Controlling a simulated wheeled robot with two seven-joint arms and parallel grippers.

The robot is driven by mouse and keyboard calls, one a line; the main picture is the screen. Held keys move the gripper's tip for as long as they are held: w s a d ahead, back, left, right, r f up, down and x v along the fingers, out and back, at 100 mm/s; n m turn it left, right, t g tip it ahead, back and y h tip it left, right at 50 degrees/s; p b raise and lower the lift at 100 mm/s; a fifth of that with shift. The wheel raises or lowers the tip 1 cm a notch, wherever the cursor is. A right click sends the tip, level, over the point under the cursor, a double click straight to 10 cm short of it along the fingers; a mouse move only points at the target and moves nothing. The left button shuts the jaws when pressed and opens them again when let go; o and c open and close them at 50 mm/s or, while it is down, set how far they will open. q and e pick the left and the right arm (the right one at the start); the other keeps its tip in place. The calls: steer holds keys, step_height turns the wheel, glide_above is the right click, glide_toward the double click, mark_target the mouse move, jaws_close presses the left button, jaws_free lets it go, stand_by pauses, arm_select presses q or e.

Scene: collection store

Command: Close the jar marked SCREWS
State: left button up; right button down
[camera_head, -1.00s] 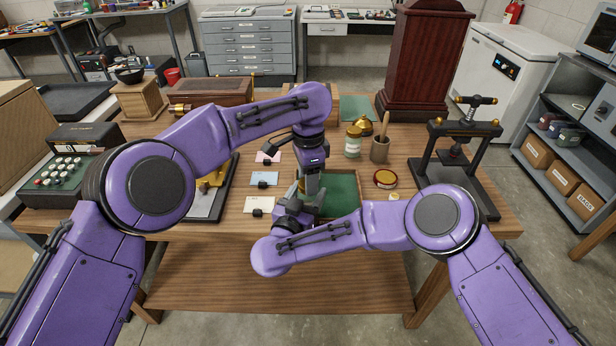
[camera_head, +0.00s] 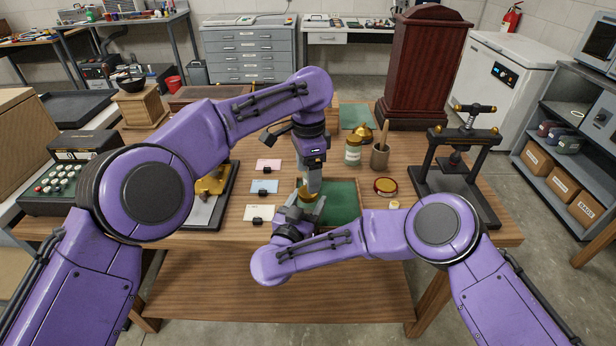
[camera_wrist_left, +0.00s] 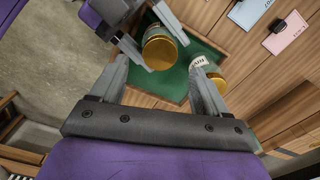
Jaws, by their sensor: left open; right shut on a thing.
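A glass jar with a gold lid (camera_head: 307,195) stands upright at the left side of the green-lined tray (camera_head: 343,193). Its gold top also shows in the left wrist view (camera_wrist_left: 160,52). Its label is hidden, and I cannot tell how tightly the lid sits. My right gripper (camera_head: 300,211) is shut on this jar's body. My left gripper (camera_head: 314,186) is open, just above the lid, with its fingers spread on either side in the left wrist view (camera_wrist_left: 158,68).
Three cards with black clips, including a pink one (camera_head: 268,165), lie left of the tray.

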arm_select(q)
steer(key=shift+c, duration=0.4)
step_height(320, 180, up, 4)
steer(key=n, duration=0.5)
steer(key=shift+f, duration=0.25)
steer(key=shift+f, duration=4.05)
steer(key=c, duration=1.1)
